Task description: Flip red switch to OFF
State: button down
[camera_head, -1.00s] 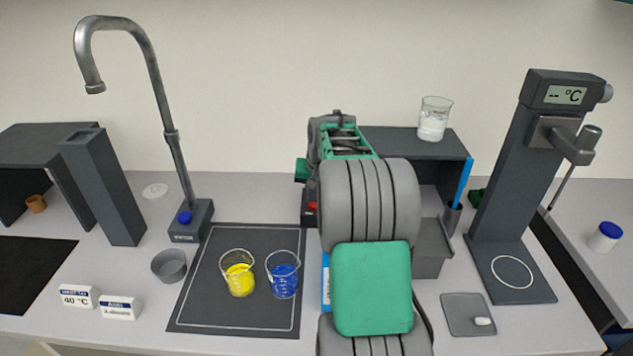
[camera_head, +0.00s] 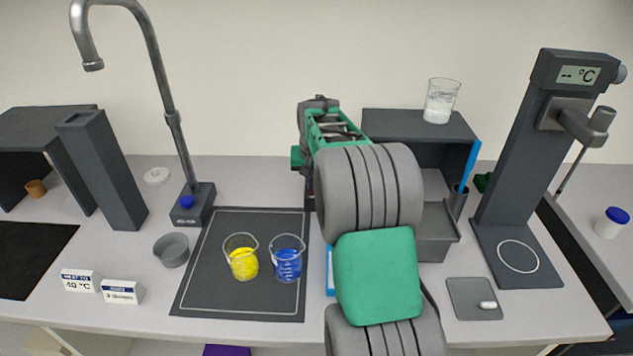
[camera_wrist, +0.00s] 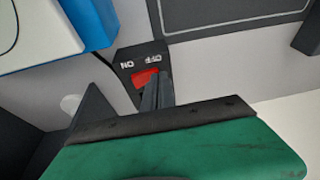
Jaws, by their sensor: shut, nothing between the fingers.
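The red switch (camera_wrist: 146,77) sits on a small dark box (camera_wrist: 128,56) in the wrist view. White OFF and ON labels show upside down beside it, OFF to the right and ON to the left. My gripper (camera_wrist: 159,88) is shut and empty, with its narrow dark fingertips at the right edge of the red switch. I cannot tell whether they touch it, nor which way the switch is tilted. In the head view my arm hides the switch and the fingertips.
A dark mat (camera_head: 222,295) with a yellow beaker (camera_head: 242,258) and a blue beaker (camera_head: 288,260) lies left of my arm. A shelf (camera_head: 420,123) with a clear beaker (camera_head: 441,102) stands behind it. A stand with a display (camera_head: 578,75) is at right.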

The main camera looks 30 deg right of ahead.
jog(key=shift+s+d+r, duration=0.15)
jog(key=shift+s+d, duration=0.3)
jog(key=shift+d, duration=0.35)
notch_tip(320, 180, up, 5)
jog(key=p, duration=0.3)
jog(key=shift+p, duration=0.35)
jog(key=s+a+r+b, duration=0.1)
jog(key=a+r+b, duration=0.1)
jog(key=r, duration=0.6)
jog(key=shift+a+r+b, duration=0.15)
jog(key=shift+a+b, duration=0.15)
jog(key=shift+a, duration=0.35)
jog(key=shift+s, duration=0.1)
